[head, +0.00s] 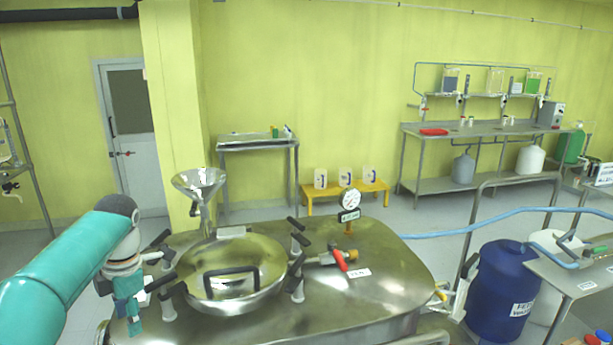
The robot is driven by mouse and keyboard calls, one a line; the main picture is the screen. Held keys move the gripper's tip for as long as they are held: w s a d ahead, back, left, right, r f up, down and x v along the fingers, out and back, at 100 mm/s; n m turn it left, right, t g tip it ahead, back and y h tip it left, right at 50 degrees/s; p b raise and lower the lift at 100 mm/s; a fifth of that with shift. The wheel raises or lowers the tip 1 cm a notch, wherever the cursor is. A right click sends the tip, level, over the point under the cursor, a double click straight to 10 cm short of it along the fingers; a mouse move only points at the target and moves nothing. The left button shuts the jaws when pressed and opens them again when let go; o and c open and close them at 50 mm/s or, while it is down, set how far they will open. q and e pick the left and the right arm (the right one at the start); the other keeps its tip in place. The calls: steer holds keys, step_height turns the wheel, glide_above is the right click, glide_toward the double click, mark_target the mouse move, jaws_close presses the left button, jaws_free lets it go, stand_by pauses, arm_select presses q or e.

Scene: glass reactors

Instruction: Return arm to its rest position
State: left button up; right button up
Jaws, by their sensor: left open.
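My left arm (65,275) comes in from the left, teal with a dark wrist joint. My left gripper (130,308) hangs down at the left edge of the steel reactor (385,290), beside its clamps. The gripper is open and I see nothing held in it. Its fingertips are small and partly lost against the reactor's edge, so I cannot tell whether they touch it. The reactor's round lid (240,255) with a black handle is closed. My right gripper is not in view.
Black-handled clamps (298,270) ring the lid. A steel funnel (200,182), a gauge (349,200) and a red-handled valve (340,260) stand up from the reactor top. Blue drum (498,288) and blue hose (490,222) are at right. The floor behind is mostly free.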

arm_select(q)
steer(key=s+d+f+m+g+h, duration=0.1)
steer(key=s+d+f+m, duration=0.2)
steer(key=f, duration=0.5)
steer(key=s+d+f+m+g+h, duration=0.15)
steer(key=s+d+f, duration=0.25)
steer(key=f, duration=0.5)
steer(key=s+d+f+m+g, duration=0.1)
steer(key=s+d+f+m, duration=0.2)
steer(key=f, duration=0.5)
steer(key=s+d+f+m+h, duration=0.1)
steer(key=s+d+f+m, duration=0.3)
steer(key=s, duration=0.3)
steer(key=s+d+f+m+t+h, duration=0.1)
steer(key=s+d+f+m, duration=0.35)
steer(key=s, duration=0.25)
steer(key=s+d+f+m+h, duration=0.25)
steer(key=s+d+m, duration=0.2)
steer(key=s, duration=0.25)
steer(key=w+m+t, duration=0.2)
steer(key=w+m, duration=0.1)
steer(key=w+f+m+t+y+p, duration=0.1)
steer(key=m, duration=0.1)
steer(key=shift+w+a+m, duration=0.15)
steer(key=shift+a+m, duration=0.05)
steer(key=shift+m, duration=0.05)
